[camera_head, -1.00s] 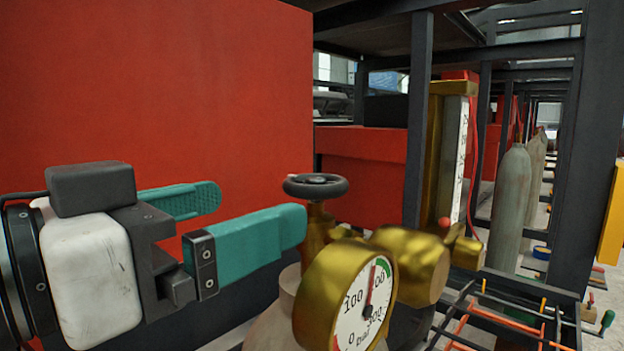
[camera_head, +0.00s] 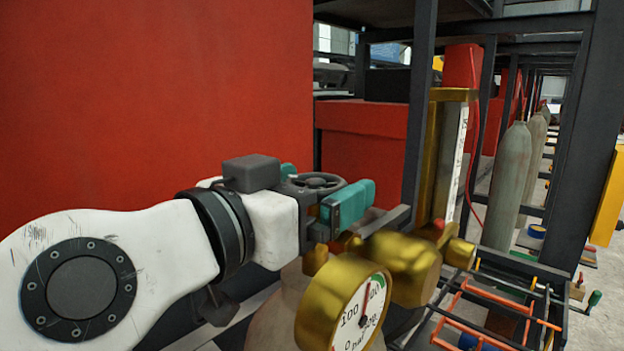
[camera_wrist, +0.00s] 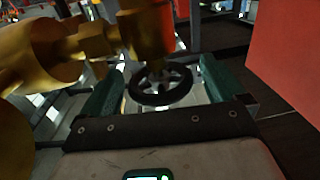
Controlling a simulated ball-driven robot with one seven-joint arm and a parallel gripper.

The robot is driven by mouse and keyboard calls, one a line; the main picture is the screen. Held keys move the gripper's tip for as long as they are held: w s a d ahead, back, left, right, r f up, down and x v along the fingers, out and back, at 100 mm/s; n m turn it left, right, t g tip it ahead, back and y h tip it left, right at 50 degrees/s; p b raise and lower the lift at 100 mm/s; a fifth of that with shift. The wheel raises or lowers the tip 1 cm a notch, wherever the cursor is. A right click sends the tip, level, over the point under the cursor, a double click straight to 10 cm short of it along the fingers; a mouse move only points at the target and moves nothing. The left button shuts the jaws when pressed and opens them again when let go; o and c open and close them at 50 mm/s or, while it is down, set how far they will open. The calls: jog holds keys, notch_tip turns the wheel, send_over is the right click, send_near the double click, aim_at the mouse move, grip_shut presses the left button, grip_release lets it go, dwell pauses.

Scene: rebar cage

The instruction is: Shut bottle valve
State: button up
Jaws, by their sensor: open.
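The bottle valve is a black spoked handwheel (camera_head: 316,181) on a brass stem above a pale bottle (camera_head: 278,318). My gripper (camera_head: 320,190) has teal fingers and is open at the valve, with the near finger partly hiding the wheel in the head view. In the wrist view the handwheel (camera_wrist: 161,87) lies between the two teal fingers of my gripper (camera_wrist: 160,92), one on each side. Whether either finger touches the rim cannot be told. The brass valve body hides part of the wheel's far side there.
A brass pressure gauge (camera_head: 345,305) and brass fittings (camera_head: 400,255) sit close right of the valve. A red panel (camera_head: 150,100) stands behind my arm. Dark steel frame posts (camera_head: 418,120) and grey bottles (camera_head: 511,185) stand to the right.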

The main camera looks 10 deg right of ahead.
jog(key=c, duration=1)
jog(key=shift+m+g+h+b, duration=0.4)
jog(key=shift+g+b, duration=0.05)
jog(key=shift+g, duration=0.05)
jog(key=m+g, duration=0.1)
jog(key=m+g+h+b, duration=0.1)
jog(key=g, duration=0.1)
jog(key=shift+w+f+h, duration=0.1)
jog(key=shift+w+h, duration=0.05)
jog(key=shift+h, duration=0.15)
jog(key=m+g+b, duration=0.1)
jog(key=m+g, duration=0.1)
jog(key=g, duration=0.1)
jog(key=m+g+h+b, duration=0.1)
jog(key=m+g, duration=0.1)
jog(key=g, duration=0.1)
jog(key=shift+m+g, duration=0.3)
jog(key=shift+c, duration=0.2)
jog(key=m+g+b, duration=0.3)
jog(key=g, duration=0.2)
jog(key=shift+w, duration=0.1)
jog(key=shift+m+g, duration=0.3)
jog(key=shift+m+g+y+b, duration=0.5)
jog(key=shift+m+g+b, duration=0.1)
jog(key=shift+g, duration=0.3)
